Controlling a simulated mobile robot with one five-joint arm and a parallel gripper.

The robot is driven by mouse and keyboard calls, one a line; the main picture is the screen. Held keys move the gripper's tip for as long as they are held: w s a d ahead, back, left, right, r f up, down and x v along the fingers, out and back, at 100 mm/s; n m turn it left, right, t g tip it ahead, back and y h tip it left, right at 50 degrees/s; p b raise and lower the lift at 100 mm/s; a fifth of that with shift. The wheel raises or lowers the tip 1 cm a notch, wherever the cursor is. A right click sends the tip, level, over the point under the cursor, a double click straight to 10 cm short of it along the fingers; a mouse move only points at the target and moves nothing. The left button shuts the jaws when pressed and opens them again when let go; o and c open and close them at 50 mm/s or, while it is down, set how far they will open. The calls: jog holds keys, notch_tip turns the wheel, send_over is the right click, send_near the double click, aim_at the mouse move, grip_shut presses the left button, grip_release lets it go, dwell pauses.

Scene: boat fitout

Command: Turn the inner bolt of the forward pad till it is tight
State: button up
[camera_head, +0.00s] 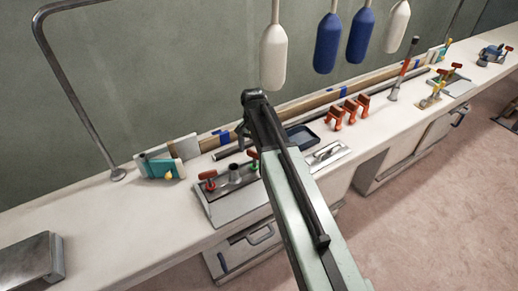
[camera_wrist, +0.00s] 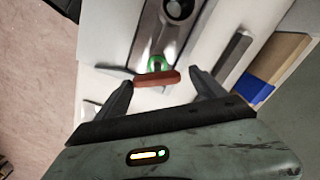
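A grey pad fitting (camera_head: 226,203) sits on the bench top, with a dark central post (camera_head: 234,173) and a red-handled bolt at each end. In the wrist view a red T-handle bolt (camera_wrist: 156,79) with a green collar (camera_wrist: 156,64) shows between the fingertips of my gripper (camera_wrist: 161,82). It appears to be the right bolt. My gripper is open, one finger on each side of the handle, with no clear contact.
A wooden rail with blue tape (camera_head: 325,97) runs along the back of the bench. Orange clamps (camera_head: 350,108), a dark tray (camera_head: 300,137) and a metal plate (camera_head: 326,156) lie to the right. White and blue fenders (camera_head: 327,43) hang above.

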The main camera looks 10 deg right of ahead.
dwell(0.3)
notch_tip(320, 180, up, 8)
jog(key=p, duration=0.8)
jog(key=shift+f, duration=0.1)
